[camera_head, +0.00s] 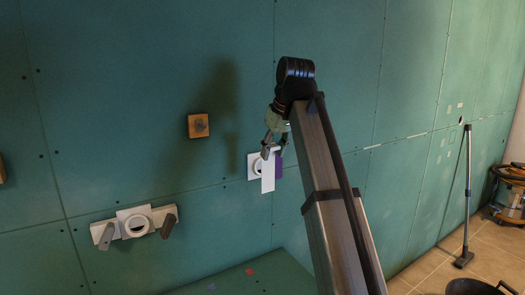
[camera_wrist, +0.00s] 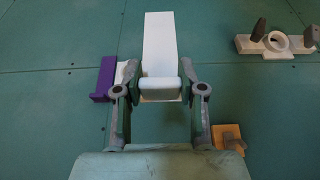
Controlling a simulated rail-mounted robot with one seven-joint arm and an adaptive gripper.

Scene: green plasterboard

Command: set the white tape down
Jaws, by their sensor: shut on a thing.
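My gripper (camera_head: 274,150) is in front of the green wall, right of centre in the head view. It is shut on the white tape (camera_head: 267,178), whose long flat strip hangs down from the fingers. In the wrist view my gripper (camera_wrist: 160,90) has one finger on each side of a thick white piece, and the tape's strip (camera_wrist: 158,45) runs upward from it. I cannot tell whether the strip touches the wall. A purple piece (camera_head: 279,165) and a white plate (camera_head: 252,164) are partly hidden behind the tape; the purple piece also shows in the wrist view (camera_wrist: 103,80).
A wooden block (camera_head: 198,126) is fixed to the wall at left. Below it is a white holder (camera_head: 136,223) with a ring and two grey handles. A green surface (camera_head: 245,280) below bears small red and blue marks. A vacuum cleaner (camera_head: 510,195) stands far right.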

